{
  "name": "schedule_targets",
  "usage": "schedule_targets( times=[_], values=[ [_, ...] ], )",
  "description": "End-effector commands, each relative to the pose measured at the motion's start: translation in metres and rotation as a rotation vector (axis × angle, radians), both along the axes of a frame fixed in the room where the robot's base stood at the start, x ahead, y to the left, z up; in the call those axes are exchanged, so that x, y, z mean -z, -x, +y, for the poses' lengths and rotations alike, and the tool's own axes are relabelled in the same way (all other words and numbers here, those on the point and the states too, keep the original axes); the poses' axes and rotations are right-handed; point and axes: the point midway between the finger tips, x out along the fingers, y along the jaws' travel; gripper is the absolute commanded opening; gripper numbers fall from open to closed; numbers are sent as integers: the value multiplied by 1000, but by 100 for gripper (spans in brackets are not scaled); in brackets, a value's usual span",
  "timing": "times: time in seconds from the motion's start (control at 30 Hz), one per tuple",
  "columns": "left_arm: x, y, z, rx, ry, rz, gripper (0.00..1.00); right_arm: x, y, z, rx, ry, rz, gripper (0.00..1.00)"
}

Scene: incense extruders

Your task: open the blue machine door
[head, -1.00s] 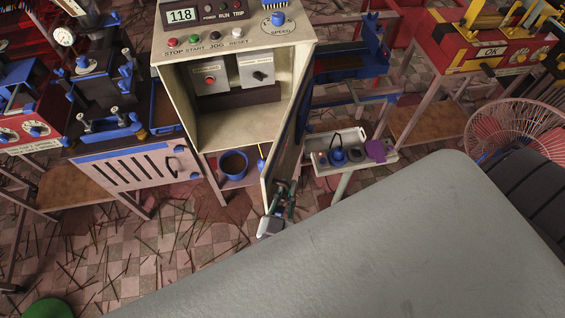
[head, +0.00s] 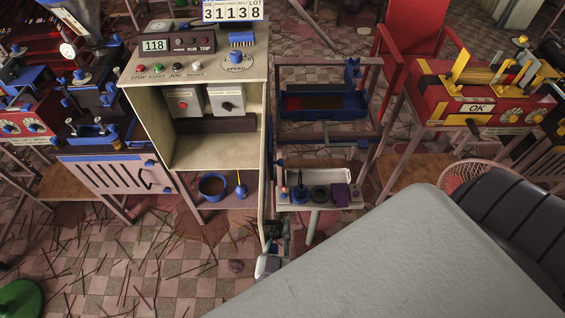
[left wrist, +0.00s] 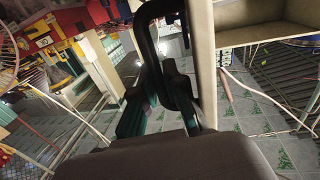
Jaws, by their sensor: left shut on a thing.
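The blue machine is a beige control cabinet (head: 158,125) with an open front compartment, in the head view. Its door (head: 264,190) is open, hinged on the cabinet's right side, and stands out towards me, seen almost edge-on. My left gripper (head: 274,240) is at the door's near, lower end. In the left wrist view, the gripper's fingers (left wrist: 168,95) are shut on the door's dark handle (left wrist: 146,38), beside the pale door edge (left wrist: 203,65). The handle is too small to make out in the head view. My right gripper is not in view.
Inside the compartment are two switch boxes (head: 184,103). A blue bowl (head: 212,187) sits on the shelf below. A small tray with sockets (head: 318,204) stands right of the door. A red machine (head: 474,108) is farther right. Thin sticks litter the tiled floor at left.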

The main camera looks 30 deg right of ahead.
Motion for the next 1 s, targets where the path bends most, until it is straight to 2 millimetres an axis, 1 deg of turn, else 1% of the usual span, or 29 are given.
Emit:
schedule_targets(
  times=[0.03,0.23,0.43,0.47,0.5,0.63,0.83,1.0],
  values=[
    [-3,4,-7,15,3,-4,0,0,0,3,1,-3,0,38],
    [-3,4,-8,17,3,-3,0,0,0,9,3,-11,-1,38],
    [-3,4,-8,17,2,-2,0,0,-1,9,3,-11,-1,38],
    [-3,4,-8,17,2,-2,16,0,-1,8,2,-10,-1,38],
    [-3,4,-8,17,2,-2,22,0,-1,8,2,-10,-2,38],
    [-3,3,-7,14,3,-3,22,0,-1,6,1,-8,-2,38],
    [-2,2,-6,12,3,-3,22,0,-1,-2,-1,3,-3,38],
    [-2,2,-5,11,2,-2,22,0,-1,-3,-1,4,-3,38]
  ],
)
